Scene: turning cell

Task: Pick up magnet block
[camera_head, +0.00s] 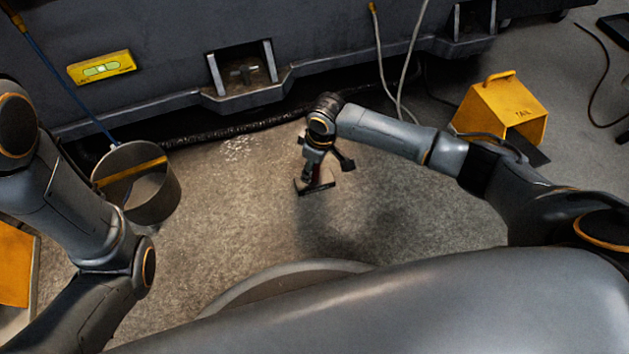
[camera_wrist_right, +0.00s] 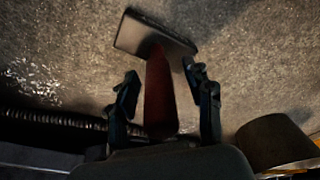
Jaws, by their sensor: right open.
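The magnet block has a flat dark metal plate (camera_head: 315,188) and a red handle. It shows under my right gripper (camera_head: 323,168) in the head view, partly hidden by the fingers. In the right wrist view the plate (camera_wrist_right: 150,36) lies beyond the fingertips, and the red handle (camera_wrist_right: 160,95) stands between the two fingers of my right gripper (camera_wrist_right: 161,78). The fingers are open, with a visible gap on each side of the handle. I cannot tell whether the plate touches the floor. My left arm shows at the left, but its gripper is out of view.
A grey bucket (camera_head: 140,195) with a yellow band stands on the floor at left, a blue rod reaching into it. The dark machine base (camera_head: 330,40) and a black hose (camera_head: 225,131) run behind. A yellow cover (camera_head: 500,108) stands right. Floor around the block is clear.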

